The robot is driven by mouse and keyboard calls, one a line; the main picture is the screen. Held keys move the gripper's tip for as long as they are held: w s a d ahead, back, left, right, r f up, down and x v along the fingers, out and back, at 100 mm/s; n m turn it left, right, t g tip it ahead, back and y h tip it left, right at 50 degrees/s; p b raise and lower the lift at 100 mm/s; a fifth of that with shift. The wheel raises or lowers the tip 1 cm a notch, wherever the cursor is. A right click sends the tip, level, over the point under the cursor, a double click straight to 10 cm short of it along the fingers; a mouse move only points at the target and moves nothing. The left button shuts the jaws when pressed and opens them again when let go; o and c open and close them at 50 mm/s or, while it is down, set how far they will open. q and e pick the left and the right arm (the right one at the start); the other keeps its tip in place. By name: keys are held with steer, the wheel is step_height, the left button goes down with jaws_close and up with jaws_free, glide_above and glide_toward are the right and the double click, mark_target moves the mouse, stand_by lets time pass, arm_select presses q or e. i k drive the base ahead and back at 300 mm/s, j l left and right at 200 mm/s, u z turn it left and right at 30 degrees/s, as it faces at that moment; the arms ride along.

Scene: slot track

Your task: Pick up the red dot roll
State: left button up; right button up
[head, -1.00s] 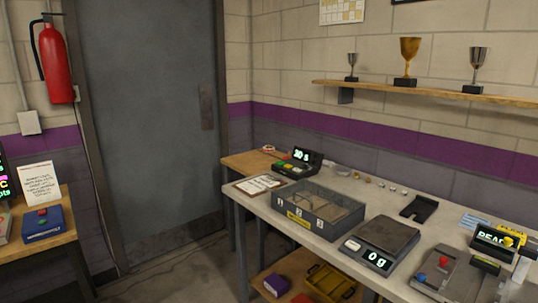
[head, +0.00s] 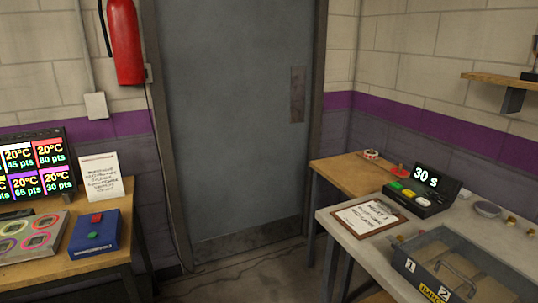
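A small roll (head: 370,155), reddish and pale, sits on the wooden side table (head: 343,178) near the wall in the head view. It looks like the red dot roll, but its dots are too small to make out. A small red item (head: 399,169) lies just to its right, partly beside the timer box. Neither of my grippers shows in this view.
A timer box (head: 423,190) reading "30 s" and a clipboard (head: 369,216) are on the pale workbench (head: 345,238). A grey numbered bin (head: 470,265) stands nearer. At left, another table holds a blue box (head: 95,234). The floor (head: 240,270) before the door is open.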

mark_target(375, 156)
steer(key=i+j+u, duration=0.15)
steer(key=i, duration=1.75)
steer(key=i+z, duration=0.7)
steer(key=z, duration=0.2)
steer(key=i+j+z, duration=0.15)
steer(key=i+z, duration=0.15)
steer(key=z, duration=0.15)
steer(key=i+j+z, duration=0.25)
steer(key=z, duration=0.2)
